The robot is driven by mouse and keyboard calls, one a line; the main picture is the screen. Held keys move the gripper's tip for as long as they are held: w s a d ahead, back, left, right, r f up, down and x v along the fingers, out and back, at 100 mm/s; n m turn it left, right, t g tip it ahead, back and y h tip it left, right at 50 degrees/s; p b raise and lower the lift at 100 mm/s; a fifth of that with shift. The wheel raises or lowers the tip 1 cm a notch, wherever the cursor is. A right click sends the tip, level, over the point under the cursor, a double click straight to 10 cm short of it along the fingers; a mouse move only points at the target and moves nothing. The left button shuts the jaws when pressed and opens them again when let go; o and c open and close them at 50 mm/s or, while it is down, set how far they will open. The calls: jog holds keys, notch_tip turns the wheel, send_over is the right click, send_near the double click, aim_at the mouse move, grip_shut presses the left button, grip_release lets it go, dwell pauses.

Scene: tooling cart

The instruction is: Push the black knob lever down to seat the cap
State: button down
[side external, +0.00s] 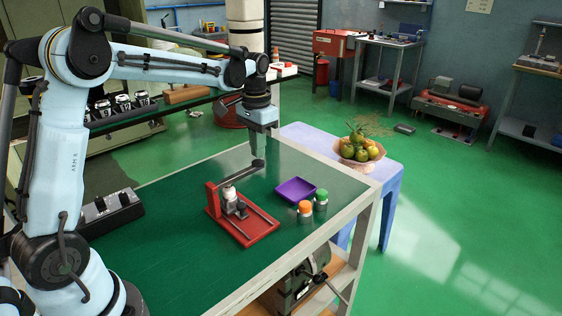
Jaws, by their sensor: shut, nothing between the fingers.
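A small press with a red base (262,226) and red upright stands on the green-topped cart. Its dark lever (232,176) slopes up to the right and ends in a black knob (258,164). A small white piece (229,193), perhaps the cap, sits under the lever in the press; its exact seating is too small to tell. My gripper (256,152) is shut and empty, pointing down directly above the knob. Its tips are at or very near the knob; I cannot tell whether they touch.
A purple tray (283,194) lies right of the press. A jar with an orange top (305,208) and one with a green top (321,196) stand beside it. A black switch box (110,214) is at the left. The cart's front surface is clear.

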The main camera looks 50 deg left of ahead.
aim_at(259, 161)
jog(key=shift+f, duration=0.15)
jog(key=shift+f, duration=2.1)
dwell(1.2)
jog(key=shift+r, duration=4)
